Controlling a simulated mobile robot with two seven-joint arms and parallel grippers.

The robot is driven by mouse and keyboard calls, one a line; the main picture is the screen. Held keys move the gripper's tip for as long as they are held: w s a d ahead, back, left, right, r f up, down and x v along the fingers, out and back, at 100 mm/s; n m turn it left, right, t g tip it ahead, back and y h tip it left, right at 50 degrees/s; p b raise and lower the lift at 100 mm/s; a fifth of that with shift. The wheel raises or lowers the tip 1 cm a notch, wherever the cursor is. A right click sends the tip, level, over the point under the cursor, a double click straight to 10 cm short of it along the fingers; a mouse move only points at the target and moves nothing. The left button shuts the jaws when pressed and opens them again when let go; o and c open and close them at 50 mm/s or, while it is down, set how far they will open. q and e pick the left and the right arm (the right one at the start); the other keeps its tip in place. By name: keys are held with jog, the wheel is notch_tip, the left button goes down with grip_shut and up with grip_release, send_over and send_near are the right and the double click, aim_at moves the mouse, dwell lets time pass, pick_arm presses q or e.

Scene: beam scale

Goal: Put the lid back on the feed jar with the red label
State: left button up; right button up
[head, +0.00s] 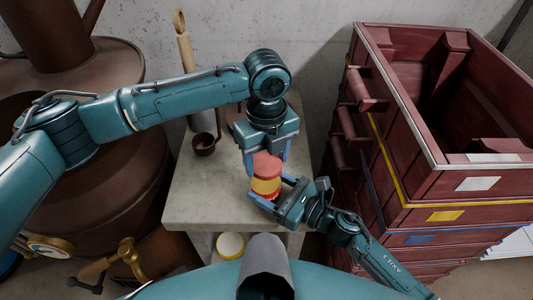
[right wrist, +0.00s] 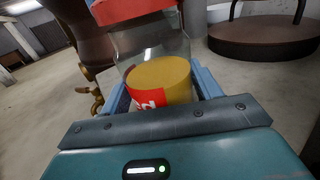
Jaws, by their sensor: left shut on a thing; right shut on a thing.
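The feed jar (head: 265,187) is clear glass with yellow feed and a red label; it stands near the front of the grey table (head: 200,205). It also shows in the right wrist view (right wrist: 160,80), its red label facing left. My right gripper (head: 271,198) is shut around the jar's lower part. The red lid (head: 267,162) is at the jar's top, and its underside edge shows in the right wrist view (right wrist: 125,10). My left gripper (head: 266,157) points down and is shut on the lid.
A small brown cup (head: 204,147) and a tall wooden-handled tool (head: 184,50) are behind on the table's left. Stacked dark red crates (head: 405,190) stand close on the right. A big brown vessel (head: 110,165) stands left. A pale round thing (head: 230,245) sits below the table's front edge.

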pick_arm(q)
jog(key=shift+f, duration=0.55)
dwell(0.4)
pick_arm(e)
grip_shut()
pick_arm(q)
jog(key=m, duration=0.3)
jog(key=shift+m, duration=0.3)
jog(key=m, duration=0.4)
jog(key=shift+a, duration=0.1)
jog(key=m, duration=0.4)
jog(key=shift+a+m, duration=0.1)
jog(key=shift+m, duration=0.2)
jog(key=m, duration=0.4)
jog(key=o, duration=0.9)
jog(key=shift+o, duration=0.2)
